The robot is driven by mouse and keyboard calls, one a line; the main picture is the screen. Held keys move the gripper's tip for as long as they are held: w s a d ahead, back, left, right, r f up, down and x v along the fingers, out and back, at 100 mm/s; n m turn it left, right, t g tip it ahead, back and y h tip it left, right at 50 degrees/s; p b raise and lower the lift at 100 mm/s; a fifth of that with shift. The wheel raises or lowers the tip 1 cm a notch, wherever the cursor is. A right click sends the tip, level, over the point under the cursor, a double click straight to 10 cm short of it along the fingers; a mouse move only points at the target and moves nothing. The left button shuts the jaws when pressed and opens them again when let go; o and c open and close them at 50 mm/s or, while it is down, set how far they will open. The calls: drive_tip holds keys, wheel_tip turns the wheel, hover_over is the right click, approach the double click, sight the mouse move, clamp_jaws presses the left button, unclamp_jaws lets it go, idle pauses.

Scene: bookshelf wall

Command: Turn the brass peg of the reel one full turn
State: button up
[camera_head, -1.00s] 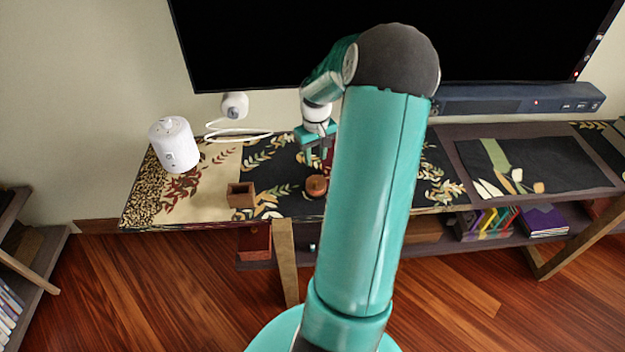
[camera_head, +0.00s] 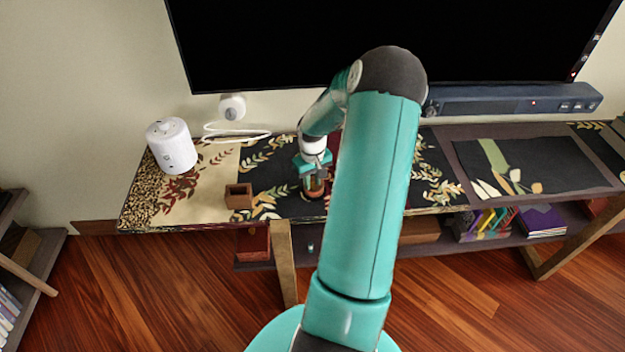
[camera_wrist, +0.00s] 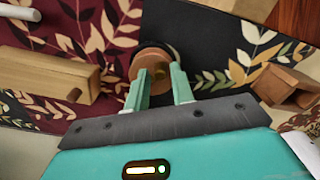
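The reel is a round wooden piece on the dark leaf-patterned cloth. In the wrist view the reel (camera_wrist: 150,58) lies at and just beyond my fingertips, with the small brass peg (camera_wrist: 158,74) showing between them. My gripper (camera_wrist: 160,72) is open, its two teal fingers apart on either side of the peg. I cannot tell whether either finger touches the peg or the reel. In the head view my gripper (camera_head: 313,182) points down over the reel (camera_head: 314,194), partly covering it; the peg cannot be made out there.
A small open wooden box (camera_head: 239,196) stands left of the reel. A pale wooden block with a hole (camera_wrist: 45,78) lies on the reel's other side. A white cylinder (camera_head: 171,147) stands at the table's left. A screen (camera_head: 300,40) rises behind. My arm hides the table's middle.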

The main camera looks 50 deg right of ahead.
clamp_jaws()
drive_tip(key=shift+w+m, duration=0.1)
drive_tip(key=shift+m, duration=0.3)
drive_tip(key=m, duration=0.2)
drive_tip(key=w+m, duration=0.1)
drive_tip(key=m, duration=0.1)
drive_tip(key=shift+a, duration=0.1)
drive_tip(key=m, duration=0.3)
drive_tip(key=w+m, duration=0.1)
drive_tip(key=m, duration=0.2)
drive_tip(key=shift+d+m, duration=0.2)
drive_tip(key=shift+m, duration=0.2)
drive_tip(key=m, duration=0.4)
drive_tip(key=d+m, duration=0.1)
drive_tip(key=m, duration=0.1)
drive_tip(key=shift+w, duration=0.35)
drive_tip(key=m, duration=0.3)
drive_tip(key=d+m, duration=0.1)
drive_tip(key=m, duration=0.2)
